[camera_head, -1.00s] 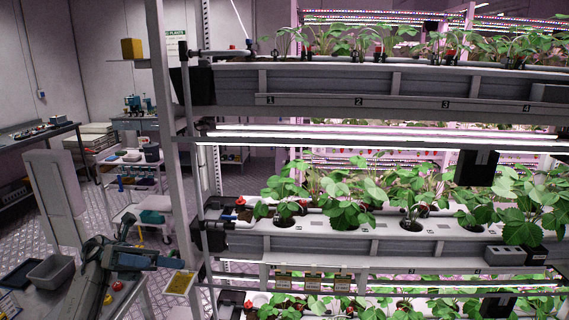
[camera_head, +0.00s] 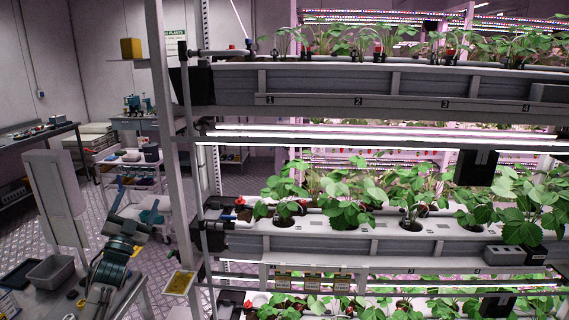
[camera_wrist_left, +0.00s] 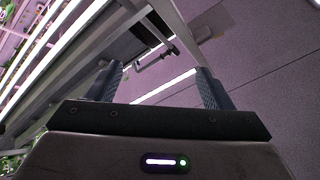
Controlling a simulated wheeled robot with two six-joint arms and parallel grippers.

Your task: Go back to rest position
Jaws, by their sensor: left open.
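My left gripper (camera_head: 138,198) is at the left of the head view, fingers pointing up, in front of a white cart. In the left wrist view the same gripper (camera_wrist_left: 160,72) shows two dark ribbed fingers spread wide with nothing between them. They point up towards the ceiling and the rack top. No part of my right gripper shows.
The plant rack (camera_head: 350,85) with strawberry plants fills the right side, apart from the gripper. Its upright post (camera_head: 160,90) stands right of my left arm. A grey bin (camera_head: 50,270) is at lower left. The white cart (camera_head: 128,160) stands behind my gripper.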

